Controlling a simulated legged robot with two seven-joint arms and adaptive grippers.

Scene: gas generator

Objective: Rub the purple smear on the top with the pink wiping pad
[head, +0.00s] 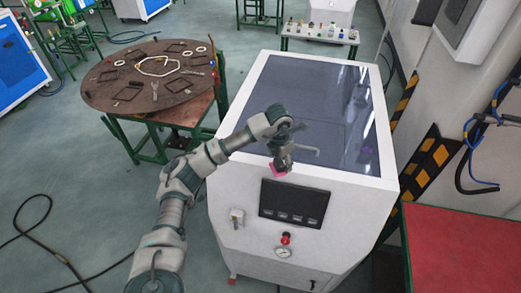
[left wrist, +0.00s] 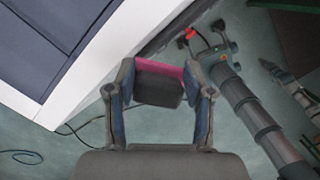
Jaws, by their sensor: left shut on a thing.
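The pink wiping pad (head: 278,170) is in my left gripper (head: 283,158), near the front edge of the white machine's top (head: 330,176). In the left wrist view the left gripper (left wrist: 160,98) is shut on the pad, which shows a pink strip (left wrist: 160,68) and a dark block between the fingers. The pad appears apart from the dark panel; its height above the rim is hard to judge. A faint purple smear (head: 365,153) shows on the right part of the dark glossy top panel (head: 318,100). My right gripper is not in view.
A control screen (head: 294,203), a red button (head: 286,238) and a gauge (head: 284,252) are on the machine's front. A round brown table (head: 110,90) with tools stands at left. A red-topped table (head: 460,250) is at right. The dark panel is otherwise clear.

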